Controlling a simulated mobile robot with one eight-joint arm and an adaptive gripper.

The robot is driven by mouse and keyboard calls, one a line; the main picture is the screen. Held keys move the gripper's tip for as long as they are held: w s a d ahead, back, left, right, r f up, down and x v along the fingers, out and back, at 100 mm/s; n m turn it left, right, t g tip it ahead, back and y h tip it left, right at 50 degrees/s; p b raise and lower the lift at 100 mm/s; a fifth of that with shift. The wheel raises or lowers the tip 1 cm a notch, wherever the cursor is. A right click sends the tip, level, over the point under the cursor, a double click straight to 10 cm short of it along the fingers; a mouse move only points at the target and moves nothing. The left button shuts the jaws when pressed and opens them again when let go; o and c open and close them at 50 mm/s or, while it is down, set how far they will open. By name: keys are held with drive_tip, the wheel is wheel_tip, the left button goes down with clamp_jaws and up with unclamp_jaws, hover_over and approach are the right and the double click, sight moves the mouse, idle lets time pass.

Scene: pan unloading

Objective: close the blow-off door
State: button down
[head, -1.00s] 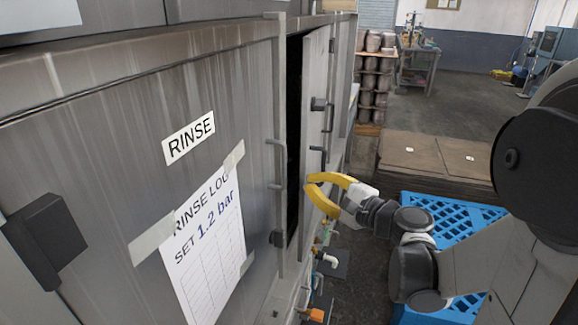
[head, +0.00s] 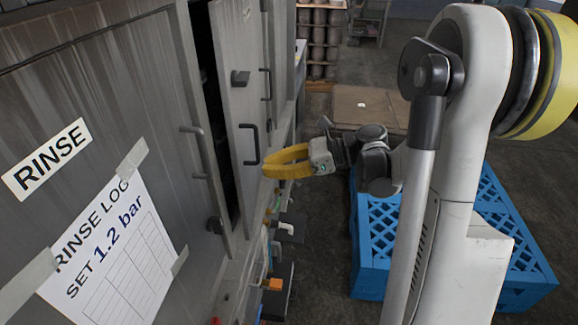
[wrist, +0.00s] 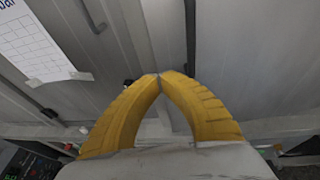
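The grey steel door (head: 236,110) just past the RINSE door stands ajar, with a dark gap along its near edge. It carries a dark bar handle (head: 249,145); I take it for the blow-off door, though no label on it is readable. My gripper (head: 266,168) has yellow fingers and is beside the lower part of this door, near the handle's lower end. In the wrist view the fingertips (wrist: 160,75) meet with nothing between them, close in front of grey panels. Whether they touch the door cannot be told.
The RINSE door (head: 110,70) on the left has a taped log sheet (head: 115,255) and looks shut. Pipes and valves (head: 285,228) stick out low along the cabinet. A blue plastic pallet (head: 370,255) stands on the floor at right. Brown boards (head: 362,106) lie beyond.

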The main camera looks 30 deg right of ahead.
sight(239, 166)
drive_tip(key=shift+w+a+f+b, duration=0.1)
drive_tip(key=shift+w+a+b, duration=0.1)
drive_tip(key=shift+w+a, duration=0.4)
drive_tip(key=shift+w+a+b, duration=0.15)
drive_tip(key=shift+w+a, duration=0.1)
drive_tip(key=shift+a, duration=0.65)
drive_tip(key=shift+w+a+f+b, duration=0.1)
drive_tip(key=shift+w+a+b, duration=0.1)
drive_tip(key=shift+w+a, duration=0.4)
drive_tip(key=shift+s+a, duration=0.1)
drive_tip(key=shift+s, duration=0.05)
drive_tip(key=w+a, duration=0.2)
drive_tip(key=a, duration=0.1)
drive_tip(key=shift+a, duration=0.3)
drive_tip(key=shift+d, duration=0.1)
